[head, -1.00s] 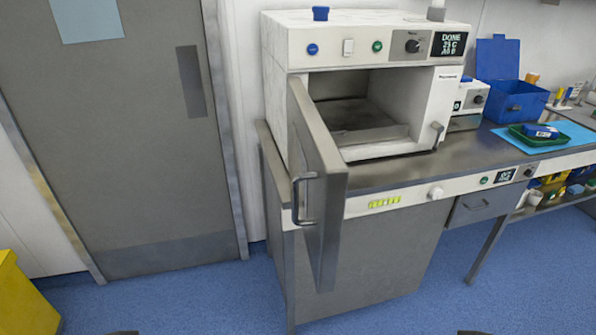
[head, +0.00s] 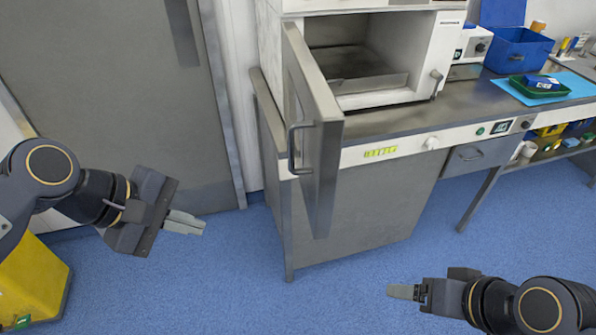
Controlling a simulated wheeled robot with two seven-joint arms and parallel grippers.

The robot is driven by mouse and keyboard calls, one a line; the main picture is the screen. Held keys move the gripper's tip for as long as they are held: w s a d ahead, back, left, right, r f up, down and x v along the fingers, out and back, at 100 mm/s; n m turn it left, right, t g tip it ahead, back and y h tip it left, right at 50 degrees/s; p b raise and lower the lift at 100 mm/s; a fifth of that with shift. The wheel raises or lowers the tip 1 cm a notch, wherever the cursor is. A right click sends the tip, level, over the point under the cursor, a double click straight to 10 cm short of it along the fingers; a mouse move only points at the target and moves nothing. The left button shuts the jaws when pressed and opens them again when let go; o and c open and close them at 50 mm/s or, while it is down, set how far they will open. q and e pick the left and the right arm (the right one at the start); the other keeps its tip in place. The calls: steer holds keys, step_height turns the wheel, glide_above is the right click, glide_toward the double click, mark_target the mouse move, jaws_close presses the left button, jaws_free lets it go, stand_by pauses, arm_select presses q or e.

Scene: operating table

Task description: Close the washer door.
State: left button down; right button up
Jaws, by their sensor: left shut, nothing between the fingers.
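The washer (head: 279,30) is a white box on the counter, cut off at the top of the head view. Its grey door (head: 318,130) is hinged on the left and stands wide open toward me. A bar handle (head: 292,150) is on the door's left-facing side. The chamber (head: 355,55) is open to view and looks empty. My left gripper (head: 186,222) is shut and empty, left of the door and apart from it. My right gripper (head: 402,291) is at the lower right, in front of the cabinet and apart from the door; its finger gap does not show.
The steel counter (head: 420,118) runs right, with a blue box (head: 518,50) and a green tray (head: 538,88) on a blue mat. A yellow bin (head: 35,280) stands at the lower left. Blue floor (head: 340,285) is clear between my grippers.

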arm_select(q)
steer(key=w+d+r+n+g+h, duration=0.2)
steer(key=w+d+r+n, duration=0.4)
steer(key=r+n, duration=0.15)
glide_toward(315, 193)
steer(key=shift+n, duration=0.25)
steer(key=x, duration=0.5)
steer(key=shift+s+a+f+p, duration=0.1)
steer(key=shift+f+p, duration=0.25)
steer(key=shift+p, duration=0.05)
steer(key=shift+d, duration=0.3)
steer(key=shift+d, duration=0.1)
